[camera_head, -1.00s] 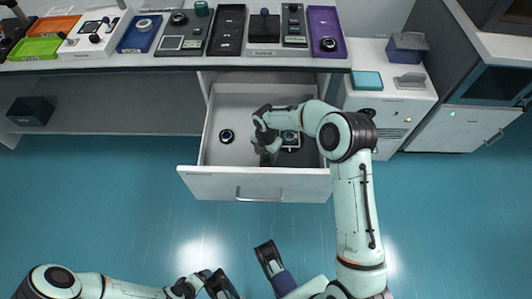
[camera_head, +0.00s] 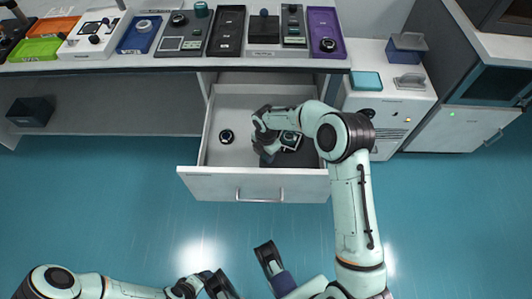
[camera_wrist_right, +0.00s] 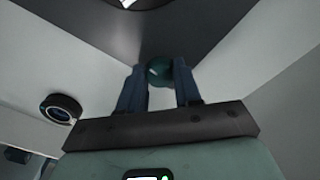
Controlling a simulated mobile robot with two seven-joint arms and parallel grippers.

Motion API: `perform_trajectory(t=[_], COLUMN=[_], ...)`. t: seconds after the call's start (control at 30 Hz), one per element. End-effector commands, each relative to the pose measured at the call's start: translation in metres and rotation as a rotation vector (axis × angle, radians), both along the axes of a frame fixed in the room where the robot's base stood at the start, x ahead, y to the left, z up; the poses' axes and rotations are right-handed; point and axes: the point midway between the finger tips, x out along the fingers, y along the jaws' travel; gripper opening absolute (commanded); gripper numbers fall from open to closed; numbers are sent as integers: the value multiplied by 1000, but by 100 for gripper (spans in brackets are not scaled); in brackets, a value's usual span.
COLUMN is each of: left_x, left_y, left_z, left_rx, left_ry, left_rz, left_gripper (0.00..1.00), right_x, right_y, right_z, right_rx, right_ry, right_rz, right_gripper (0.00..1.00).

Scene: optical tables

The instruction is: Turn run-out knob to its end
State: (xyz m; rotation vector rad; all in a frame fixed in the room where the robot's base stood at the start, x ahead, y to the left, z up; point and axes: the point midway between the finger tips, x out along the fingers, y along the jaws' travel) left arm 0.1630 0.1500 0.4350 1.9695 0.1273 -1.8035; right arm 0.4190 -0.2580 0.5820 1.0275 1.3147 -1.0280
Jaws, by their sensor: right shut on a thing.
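In the wrist view, a dark green rounded knob (camera_wrist_right: 159,71) sits between the two blue fingers of my right gripper (camera_wrist_right: 160,88), which is shut on it. A dark panel (camera_wrist_right: 185,28) lies beyond the knob. In the head view, my right gripper (camera_head: 264,146) reaches down into the open white drawer, beside a dark unit (camera_head: 300,157) with a round dial (camera_head: 290,138). The knob itself is hidden there by the hand. My left gripper (camera_head: 218,286) is at the bottom of the head view, away from the drawer; its jaw opening is unclear.
The open drawer (camera_head: 254,186) has a handle at its front. A black round part (camera_head: 227,136) lies apart on the left of its floor and also shows in the wrist view (camera_wrist_right: 62,108). The bench above (camera_head: 130,66) carries several trays and devices. The blue floor in front is clear.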

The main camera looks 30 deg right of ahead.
Motion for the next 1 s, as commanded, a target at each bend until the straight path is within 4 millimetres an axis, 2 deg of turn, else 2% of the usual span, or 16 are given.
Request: perform_trajectory(t=[1.0], left_x=[-6], left_y=[-3], left_z=[4], left_rx=[-7], left_ry=[14], left_rz=[-6], left_gripper=[87], right_x=[-1], right_y=[1], right_z=[1], right_rx=[0], right_ry=[-1], right_rz=[-957], right_gripper=[3])
